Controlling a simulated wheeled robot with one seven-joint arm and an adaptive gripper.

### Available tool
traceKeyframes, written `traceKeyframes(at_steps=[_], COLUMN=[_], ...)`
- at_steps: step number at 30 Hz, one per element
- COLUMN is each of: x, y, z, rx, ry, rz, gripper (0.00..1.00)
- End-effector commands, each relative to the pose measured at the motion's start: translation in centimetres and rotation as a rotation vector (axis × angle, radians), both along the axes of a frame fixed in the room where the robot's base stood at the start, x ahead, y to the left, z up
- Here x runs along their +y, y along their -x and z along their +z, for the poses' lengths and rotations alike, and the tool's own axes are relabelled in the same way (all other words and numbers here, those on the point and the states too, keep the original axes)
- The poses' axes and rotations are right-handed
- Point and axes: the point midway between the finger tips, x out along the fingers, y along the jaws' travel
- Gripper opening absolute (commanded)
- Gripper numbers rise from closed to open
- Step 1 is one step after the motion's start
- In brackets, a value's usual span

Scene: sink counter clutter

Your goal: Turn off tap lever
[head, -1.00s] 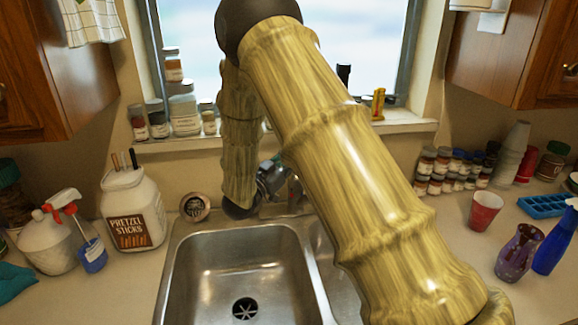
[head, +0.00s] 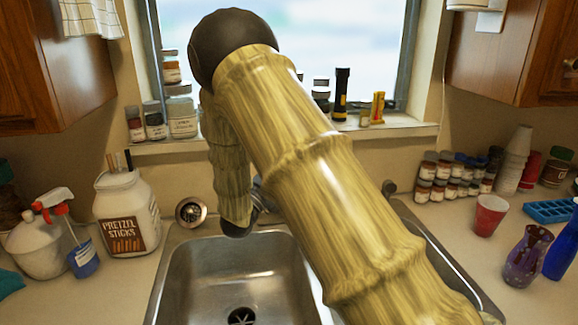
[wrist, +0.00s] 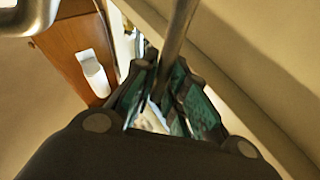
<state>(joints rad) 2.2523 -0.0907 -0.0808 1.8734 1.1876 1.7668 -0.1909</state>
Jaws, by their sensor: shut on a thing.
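In the wrist view a slim metal bar, which looks like the tap lever (wrist: 182,28), comes down from the top edge between the fingers of my gripper (wrist: 165,82). The fingers have green inner pads and are shut on the bar. In the head view only a small bit of my gripper (head: 257,193) shows behind my arm, above the back rim of the sink (head: 165,283). My arm hides the tap there, so I cannot see how the lever is turned.
A pretzel sticks jar (head: 126,215) and a spray bottle (head: 75,240) stand left of the sink. A drain strainer (head: 191,212) lies behind it. A red cup (head: 488,215), a purple vase (head: 527,255) and spice jars (head: 440,178) stand right. Jars and a flashlight (head: 341,95) line the sill.

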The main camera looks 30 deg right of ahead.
Motion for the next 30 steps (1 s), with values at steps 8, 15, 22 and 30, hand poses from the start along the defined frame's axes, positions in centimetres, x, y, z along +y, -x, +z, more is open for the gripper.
traceKeyframes(at_steps=[8, 15, 22, 30], x=[-0.1, 0.1, 2.5, 6.8], y=[0.1, 0.2, 0.9, 2.3], z=[-0.1, -0.2, -1.4, -3.6], rx=[0.002, 0.001, 0.002, 0.003], ry=[-0.002, -0.002, -0.001, -0.002], rz=[0.0, -0.001, 0.002, 0.002], gripper=[0.35, 0.35, 0.35, 0.35])
